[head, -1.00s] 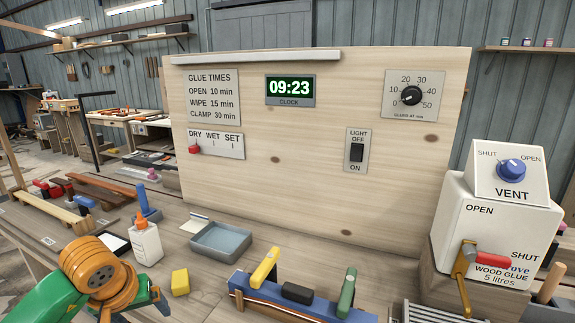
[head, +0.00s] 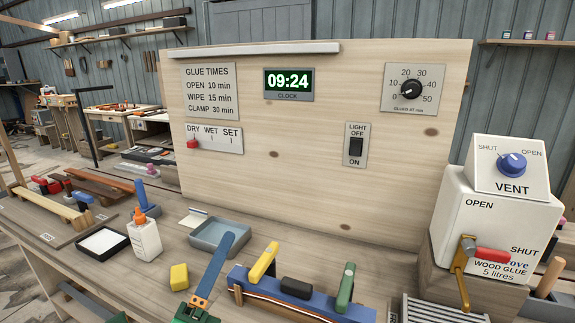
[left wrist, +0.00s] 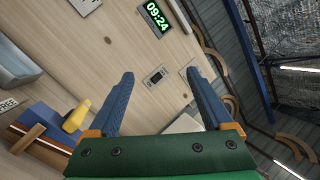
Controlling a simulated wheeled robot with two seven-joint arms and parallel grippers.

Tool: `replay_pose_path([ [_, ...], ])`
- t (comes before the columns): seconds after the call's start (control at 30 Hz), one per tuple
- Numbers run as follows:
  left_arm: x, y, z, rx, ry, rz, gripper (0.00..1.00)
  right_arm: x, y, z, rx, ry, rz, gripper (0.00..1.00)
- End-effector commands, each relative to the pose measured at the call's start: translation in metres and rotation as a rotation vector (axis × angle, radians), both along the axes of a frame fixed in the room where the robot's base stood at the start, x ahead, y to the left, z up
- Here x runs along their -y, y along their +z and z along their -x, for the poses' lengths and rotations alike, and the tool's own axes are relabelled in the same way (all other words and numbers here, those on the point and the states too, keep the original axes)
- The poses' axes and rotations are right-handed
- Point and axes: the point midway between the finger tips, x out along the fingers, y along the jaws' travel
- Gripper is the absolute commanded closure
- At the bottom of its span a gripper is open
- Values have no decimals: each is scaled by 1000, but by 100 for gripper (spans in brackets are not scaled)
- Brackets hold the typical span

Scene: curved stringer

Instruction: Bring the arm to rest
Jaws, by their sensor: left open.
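Beyond the fingers is the wooden panel (left wrist: 100,45) with the light switch (left wrist: 155,77) and clock (left wrist: 155,18). My right gripper is in neither view.
On the bench are a grey tray (head: 232,238), a glue bottle (head: 145,238), a yellow block (head: 179,276) and a blue form (head: 310,304) with yellow and green clamps. A white glue tank (head: 490,225) stands at right. The panel (head: 310,180) rises behind.

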Motion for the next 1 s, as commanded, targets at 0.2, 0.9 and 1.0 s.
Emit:
replay_pose_path([
  [0.2,-86,-179,34,-797,337,1018,16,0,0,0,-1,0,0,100],
  [0.9,-57,-427,216,-1511,1070,1735,16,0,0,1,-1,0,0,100],
  [1.0,-59,-471,229,-1530,1098,1719,16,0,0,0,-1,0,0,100],
])
